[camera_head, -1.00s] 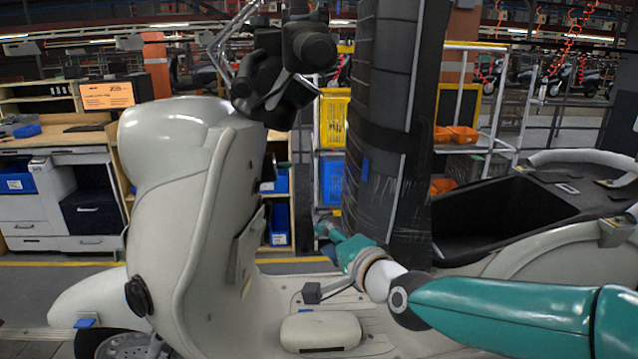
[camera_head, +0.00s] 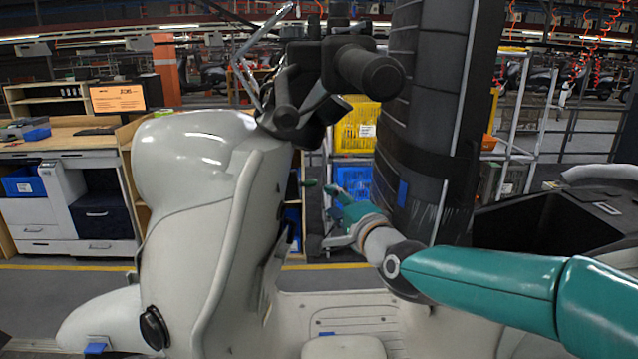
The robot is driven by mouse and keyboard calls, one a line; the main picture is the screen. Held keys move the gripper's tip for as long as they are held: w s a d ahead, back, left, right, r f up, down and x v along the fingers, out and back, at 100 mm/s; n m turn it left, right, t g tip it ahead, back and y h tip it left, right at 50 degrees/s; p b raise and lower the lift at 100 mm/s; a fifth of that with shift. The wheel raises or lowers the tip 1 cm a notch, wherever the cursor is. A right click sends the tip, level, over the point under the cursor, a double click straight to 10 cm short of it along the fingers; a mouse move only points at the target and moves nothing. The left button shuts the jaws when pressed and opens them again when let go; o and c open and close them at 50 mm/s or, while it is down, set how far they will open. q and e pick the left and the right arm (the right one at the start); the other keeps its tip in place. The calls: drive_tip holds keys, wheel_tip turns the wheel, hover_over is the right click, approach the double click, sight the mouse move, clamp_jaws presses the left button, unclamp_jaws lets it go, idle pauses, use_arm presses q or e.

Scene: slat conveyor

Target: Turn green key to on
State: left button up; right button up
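A small green piece that looks like the green key (camera_head: 309,183) sticks out to the right from the rear side of the pale scooter's front shield (camera_head: 215,220), below the handlebar. The lock behind it and its turn position cannot be made out. My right gripper (camera_head: 332,190) reaches in from the right, its green tip just right of the key with a small gap. It holds nothing visible, and its finger opening cannot be made out. My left gripper is not in view.
The black handlebar grip (camera_head: 370,70) hangs above my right gripper. A dark wrapped column (camera_head: 425,130) stands close behind my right arm. The scooter's floorboard (camera_head: 350,312) lies below. Shelves with yellow and blue bins (camera_head: 357,130) are behind.

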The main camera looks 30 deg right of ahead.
sight(315, 184)
drive_tip(key=w+p, duration=0.1)
drive_tip(key=w, duration=0.2)
drive_tip(key=w+d+p, duration=0.1)
drive_tip(key=w, duration=0.2)
drive_tip(key=w+p, duration=0.1)
drive_tip(key=w, duration=0.2)
drive_tip(key=shift+d+f, duration=0.2)
drive_tip(key=shift+d, duration=0.2)
clamp_jaws()
drive_tip(key=shift+r+p, duration=0.2)
drive_tip(key=shift+p, duration=0.45)
drive_tip(key=shift+r+m+g+p, duration=0.1)
drive_tip(key=shift+m+g+p, duration=0.2)
drive_tip(key=shift+g+p, duration=0.6)
drive_tip(key=p, duration=0.4)
drive_tip(key=shift+r+g+p, duration=0.1)
drive_tip(key=shift+g+p, duration=0.2)
drive_tip(key=shift+m, duration=0.3)
